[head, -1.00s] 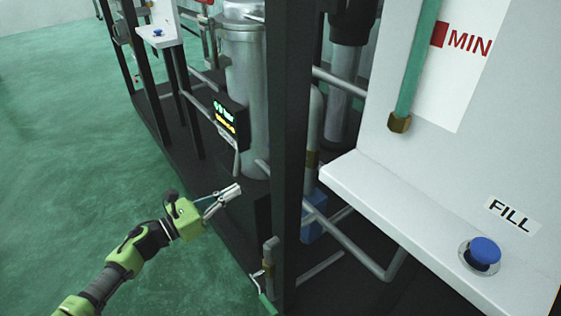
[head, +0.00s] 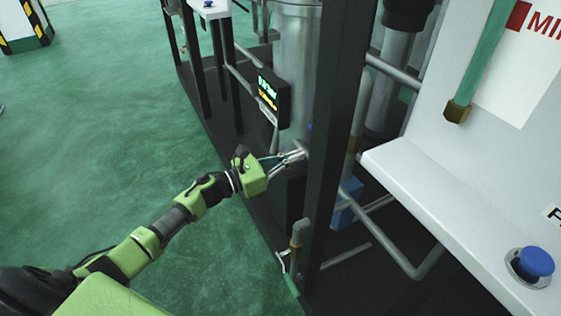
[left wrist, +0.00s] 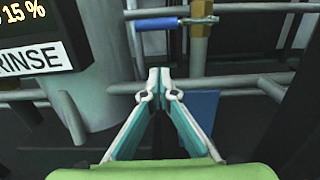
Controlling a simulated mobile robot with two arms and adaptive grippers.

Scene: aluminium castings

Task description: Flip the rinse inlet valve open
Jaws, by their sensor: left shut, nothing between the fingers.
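A valve with a blue lever (left wrist: 158,24) and a brass body (left wrist: 198,50) shows at the top of the left wrist view, past my fingertips. Its lever lies level, across the upright pipe. In the head view only a bit of blue (head: 310,127) shows beside the black post, and it may be this lever. A RINSE label (left wrist: 30,58) sits left of it. My left gripper (head: 300,152) is shut and empty, its tips together in the left wrist view (left wrist: 160,75), apart from the lever. My right gripper is not in view.
The black post (head: 342,130) stands just right of my left gripper. A metal tank (head: 297,70) and a display (head: 268,96) are behind. A white panel with a blue button (head: 535,262) is at right. Open floor lies left.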

